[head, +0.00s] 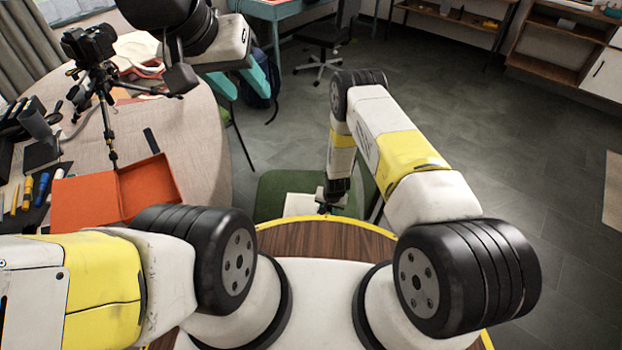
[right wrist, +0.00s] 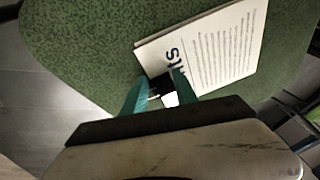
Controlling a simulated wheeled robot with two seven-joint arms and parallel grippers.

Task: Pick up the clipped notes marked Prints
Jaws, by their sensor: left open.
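The clipped notes (right wrist: 215,55) are white sheets with dark blue letters ending in "ts" and lines of print, on a green chair seat (right wrist: 85,45). A black clip (right wrist: 158,84) is on their near edge. My right gripper (right wrist: 158,85) has its teal fingers drawn in, one on each side of the clip, and looks shut on it. In the head view the notes (head: 301,204) show as a pale patch beside my right gripper (head: 326,207), which is small and dark there. My left gripper (head: 246,82) is open and empty, raised beyond the table.
A round table (head: 205,135) at left carries an open orange box (head: 147,187), a camera on a tripod (head: 90,45), markers and dark items. A swivel chair (head: 325,42), desk and shelves stand farther back.

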